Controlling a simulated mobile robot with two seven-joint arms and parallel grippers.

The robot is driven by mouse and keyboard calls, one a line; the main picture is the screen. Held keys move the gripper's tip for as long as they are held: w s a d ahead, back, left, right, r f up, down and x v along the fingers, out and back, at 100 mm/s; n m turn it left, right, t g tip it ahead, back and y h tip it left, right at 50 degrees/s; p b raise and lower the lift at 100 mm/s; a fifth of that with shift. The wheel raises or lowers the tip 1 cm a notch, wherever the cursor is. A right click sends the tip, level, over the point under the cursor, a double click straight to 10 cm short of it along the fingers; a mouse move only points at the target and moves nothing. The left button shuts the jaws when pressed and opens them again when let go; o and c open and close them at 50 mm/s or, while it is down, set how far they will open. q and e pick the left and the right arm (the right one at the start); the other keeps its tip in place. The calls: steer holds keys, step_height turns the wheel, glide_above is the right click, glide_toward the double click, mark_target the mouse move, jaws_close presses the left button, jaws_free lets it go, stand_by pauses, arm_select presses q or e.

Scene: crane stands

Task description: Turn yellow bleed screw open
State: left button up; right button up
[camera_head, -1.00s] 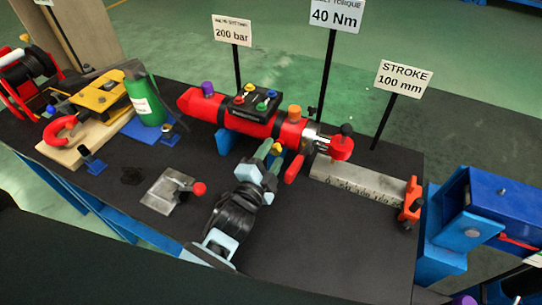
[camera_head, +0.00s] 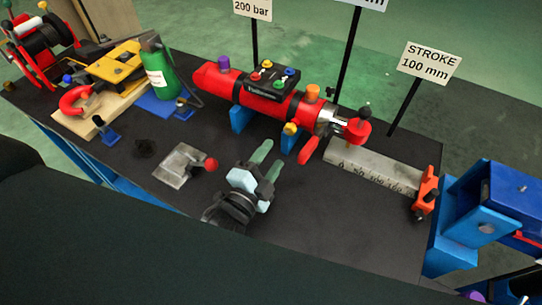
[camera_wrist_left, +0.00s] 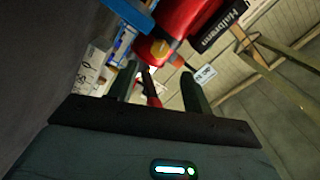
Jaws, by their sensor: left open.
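My left gripper (camera_head: 268,157) is open and empty. Its two green fingers point toward the cylinder, and their tips stand short of the screw with a gap. In the left wrist view the fingers (camera_wrist_left: 158,86) show below the screw. My right gripper is not in view.
A black block (camera_head: 265,83) with coloured knobs tops the cylinder. A red handle (camera_head: 308,150) hangs right of the screw. A steel ruler (camera_head: 370,168), a metal plate with red knob (camera_head: 185,165) and a green bottle (camera_head: 160,75) stand around.

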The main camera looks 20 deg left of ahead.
mark_target(289, 132)
arm_select(q)
steer(key=n+b, duration=0.2)
steer(key=n, duration=0.2)
steer(key=n+b, duration=0.3)
steer(key=n, duration=0.1)
steer(key=w+n+b, duration=0.1)
steer(key=n+b, duration=0.2)
steer(key=n, duration=0.1)
steer(key=shift+d, duration=0.1)
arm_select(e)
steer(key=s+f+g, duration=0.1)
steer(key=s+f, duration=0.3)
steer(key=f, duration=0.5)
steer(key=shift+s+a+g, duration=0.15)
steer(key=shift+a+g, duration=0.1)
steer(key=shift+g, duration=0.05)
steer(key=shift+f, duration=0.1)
arm_select(q)
steer(key=w, duration=0.3)
steer(key=w+d, duration=0.1)
steer(key=w, duration=0.2)
steer(key=shift+w+d+p, duration=0.15)
steer(key=shift+p, duration=0.2)
steer(key=shift+w+d, duration=0.1)
steer(key=shift+w, duration=0.5)
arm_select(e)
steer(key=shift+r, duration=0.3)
arm_select(q)
steer(key=shift+c, duration=0.3)
